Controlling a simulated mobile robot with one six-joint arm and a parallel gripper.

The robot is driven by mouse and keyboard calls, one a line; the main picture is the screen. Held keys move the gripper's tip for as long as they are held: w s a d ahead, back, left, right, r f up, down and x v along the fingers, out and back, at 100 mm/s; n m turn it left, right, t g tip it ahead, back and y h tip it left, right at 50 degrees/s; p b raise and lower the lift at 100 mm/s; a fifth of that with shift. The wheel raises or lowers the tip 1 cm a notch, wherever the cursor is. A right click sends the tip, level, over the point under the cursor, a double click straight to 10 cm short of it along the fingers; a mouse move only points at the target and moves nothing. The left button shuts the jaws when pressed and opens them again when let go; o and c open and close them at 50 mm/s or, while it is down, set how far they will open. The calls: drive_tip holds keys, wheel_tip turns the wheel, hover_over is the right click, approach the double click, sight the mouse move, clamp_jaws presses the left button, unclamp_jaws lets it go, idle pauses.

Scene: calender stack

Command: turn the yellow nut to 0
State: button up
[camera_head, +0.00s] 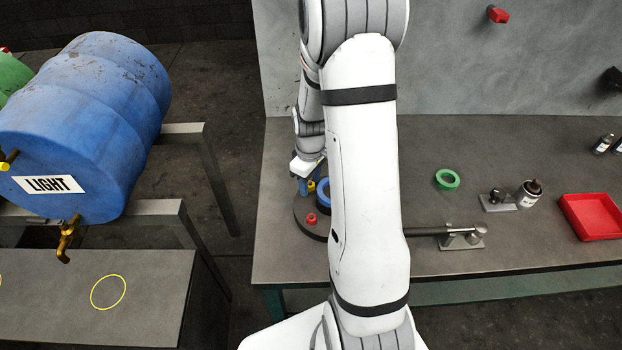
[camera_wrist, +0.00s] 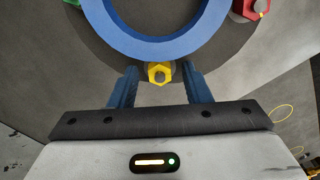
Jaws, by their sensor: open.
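The yellow nut (camera_wrist: 159,72) sits at the lower edge of a blue ring (camera_wrist: 122,38) in the wrist view, with a small grey stud showing beside it. My gripper (camera_wrist: 158,72) is open, with one blue finger on each side of the nut and a gap on both sides. In the head view my gripper (camera_head: 305,186) is at the left end of the bench, and the yellow nut (camera_head: 311,186) shows small beside it. I cannot read a scale or a 0 mark near the nut.
The ring lies on a dark round base (camera_wrist: 90,40). Green tape (camera_head: 447,179), a metal fixture (camera_head: 463,236) and a red tray (camera_head: 592,217) stand farther right. A blue drum (camera_head: 85,120) is left.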

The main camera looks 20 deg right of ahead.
clamp_jaws()
idle(0.4)
drive_tip(key=shift+m+b, duration=0.3)
drive_tip(key=shift+m, duration=0.1)
drive_tip(key=m+b, duration=0.2)
drive_tip(key=m, duration=0.1)
drive_tip(key=shift+f+m, duration=0.15)
drive_tip(key=shift+m, duration=0.15)
drive_tip(key=m+b, duration=0.2)
drive_tip(key=m, duration=0.4)
drive_tip(key=shift+m, duration=0.3)
